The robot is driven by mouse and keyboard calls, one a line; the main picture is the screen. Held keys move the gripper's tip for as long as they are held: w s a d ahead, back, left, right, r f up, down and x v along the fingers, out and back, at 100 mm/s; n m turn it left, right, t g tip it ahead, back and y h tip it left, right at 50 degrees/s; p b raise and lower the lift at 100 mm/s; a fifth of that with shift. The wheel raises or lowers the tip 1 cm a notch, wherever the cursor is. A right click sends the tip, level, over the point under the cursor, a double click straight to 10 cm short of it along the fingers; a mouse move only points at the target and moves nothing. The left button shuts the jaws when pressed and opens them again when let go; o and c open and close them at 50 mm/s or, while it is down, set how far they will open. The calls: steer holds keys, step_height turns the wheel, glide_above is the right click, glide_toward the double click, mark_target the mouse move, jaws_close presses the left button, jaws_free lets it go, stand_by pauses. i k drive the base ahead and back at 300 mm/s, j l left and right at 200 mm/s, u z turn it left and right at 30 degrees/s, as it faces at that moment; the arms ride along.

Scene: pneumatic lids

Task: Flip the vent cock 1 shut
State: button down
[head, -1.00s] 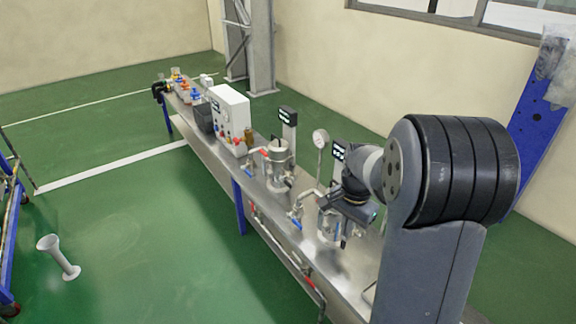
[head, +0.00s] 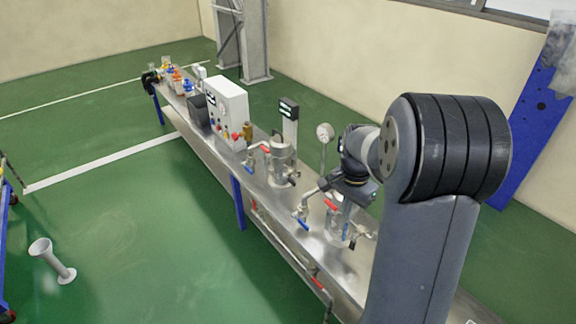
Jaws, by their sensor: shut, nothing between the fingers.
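Two steel vessels with lids stand on a long metal bench: a farther vessel (head: 284,165) and a nearer vessel (head: 338,222) partly under my arm. Small valves with coloured levers sit around them: a red lever (head: 259,145) by the farther vessel, a blue lever (head: 303,223) on a pipe left of the nearer one, and a red lever (head: 331,205) at the nearer vessel. No label is readable, so I cannot tell which is vent cock 1. My gripper (head: 350,188) is shut and empty, just above the nearer vessel. Its fingertips are mostly hidden, and contact cannot be told.
A round gauge (head: 325,132) and a dark display on a post (head: 289,110) rise behind the vessels. A white control box (head: 228,103) and a black bin (head: 198,111) stand farther along the bench. A grey flanged stand (head: 52,260) is on the open green floor at left.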

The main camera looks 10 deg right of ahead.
mark_target(292, 182)
steer(key=i+j+z, duration=0.1)
steer(key=i+j, duration=0.3)
steer(key=i, duration=0.15)
steer(key=i+j+z, duration=0.1)
steer(key=i+j, duration=0.3)
steer(key=i, duration=0.1)
